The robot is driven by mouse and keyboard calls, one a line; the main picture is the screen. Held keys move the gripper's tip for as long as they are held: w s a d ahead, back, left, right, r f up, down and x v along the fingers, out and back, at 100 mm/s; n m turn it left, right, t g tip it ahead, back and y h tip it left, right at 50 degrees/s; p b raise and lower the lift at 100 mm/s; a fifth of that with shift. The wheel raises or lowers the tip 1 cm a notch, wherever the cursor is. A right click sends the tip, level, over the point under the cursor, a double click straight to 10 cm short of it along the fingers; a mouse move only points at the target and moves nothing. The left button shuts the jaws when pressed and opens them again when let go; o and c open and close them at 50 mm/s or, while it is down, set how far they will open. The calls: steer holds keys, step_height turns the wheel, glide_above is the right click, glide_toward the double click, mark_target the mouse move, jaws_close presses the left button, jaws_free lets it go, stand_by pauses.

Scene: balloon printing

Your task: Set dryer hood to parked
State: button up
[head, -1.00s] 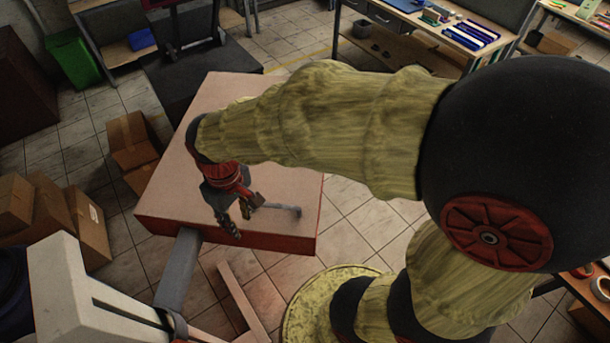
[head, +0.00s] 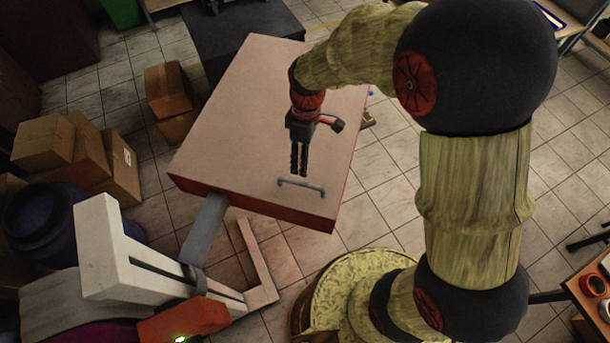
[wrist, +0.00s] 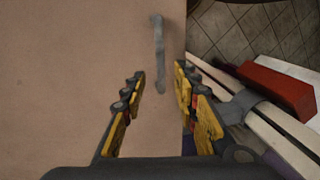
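The dryer hood (head: 245,130) is a large flat box with a pale pinkish top and red sides, in the middle of the head view. It fills the left of the wrist view (wrist: 70,80). A grey bar handle (head: 301,184) is fixed to its top close to the near edge. My gripper (head: 298,172) hangs over the hood just behind the handle and points down. In the wrist view my gripper (wrist: 160,72) has its fingers spread with nothing between the pads. The handle (wrist: 158,50) shows ahead of the gap between the tips, apart from both fingers.
A grey support arm (head: 206,228) joins the hood to a white and grey machine frame (head: 120,260) at the lower left. Cardboard boxes (head: 85,150) stand on the floor left of the hood. A table with tape rolls (head: 592,285) is at the lower right. Tiled floor shows right of the hood.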

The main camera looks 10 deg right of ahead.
mark_target(301, 182)
steer(key=shift+s+a+f+p, duration=0.1)
steer(key=shift+s+f, duration=0.15)
steer(key=shift+f, duration=1)
steer(key=shift+s+a+f+p, duration=0.15)
steer(key=shift+s+f, duration=0.1)
steer(key=shift+f, duration=1)
steer(key=shift+s+a+f+p, duration=0.1)
steer(key=shift+s+f, duration=0.15)
steer(key=shift+f, duration=1)
steer(key=c, duration=0.3)
steer(key=c, duration=0.4)
jaws_close()
